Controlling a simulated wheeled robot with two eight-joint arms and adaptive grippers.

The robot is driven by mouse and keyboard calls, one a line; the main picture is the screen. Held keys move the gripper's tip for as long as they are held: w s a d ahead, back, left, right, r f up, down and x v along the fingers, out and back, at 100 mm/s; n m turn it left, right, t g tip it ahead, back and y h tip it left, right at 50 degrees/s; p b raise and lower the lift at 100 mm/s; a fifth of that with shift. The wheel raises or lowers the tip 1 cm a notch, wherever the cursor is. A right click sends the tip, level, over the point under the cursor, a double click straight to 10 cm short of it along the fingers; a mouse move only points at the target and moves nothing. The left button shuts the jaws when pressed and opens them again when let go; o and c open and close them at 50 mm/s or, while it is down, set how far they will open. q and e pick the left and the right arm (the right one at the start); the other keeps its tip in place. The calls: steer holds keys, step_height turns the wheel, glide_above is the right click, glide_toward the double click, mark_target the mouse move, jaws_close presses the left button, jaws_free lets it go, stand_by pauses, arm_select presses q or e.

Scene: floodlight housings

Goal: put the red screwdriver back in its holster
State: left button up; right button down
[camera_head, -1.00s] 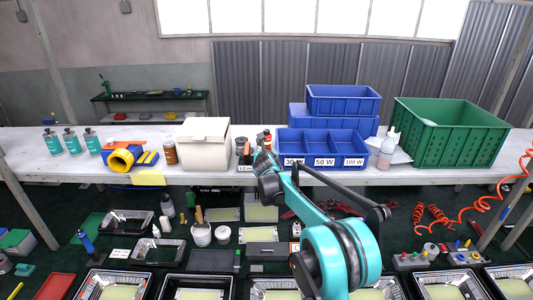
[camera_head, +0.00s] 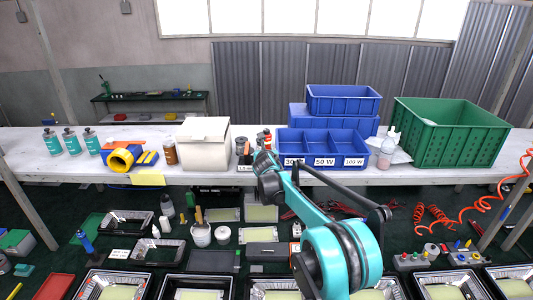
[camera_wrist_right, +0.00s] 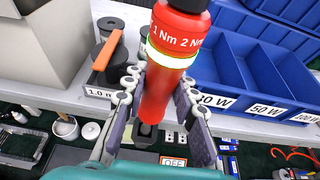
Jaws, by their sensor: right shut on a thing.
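The red screwdriver (camera_wrist_right: 170,70) has a thick red handle marked "1 Nm 2 Nm", a yellow-green band and a black top end. My right gripper (camera_wrist_right: 154,98) is shut on it, with one finger on each side. It is roughly upright, tilted a little. A small black socket-like part (camera_wrist_right: 147,131) shows just below it at the bench's front edge; I cannot tell whether they touch, or whether this is the holster. In the head view my right gripper (camera_head: 265,158) is at the bench's front edge, mostly hiding the screwdriver (camera_head: 267,134). My left gripper is not in view.
A white box (camera_head: 205,147) is further left. A blue divided bin (camera_head: 320,147) stands close on the right. Housings and trays lie below the bench.

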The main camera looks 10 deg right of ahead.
steer(key=shift+f+b, duration=2.75)
steer(key=shift+f, duration=0.9)
steer(key=c, duration=1.1)
jaws_free()
steer(key=shift+c, duration=0.2)
steer(key=shift+s, duration=0.1)
steer(key=v, duration=1.2)
steer(key=shift+a, duration=0.1)
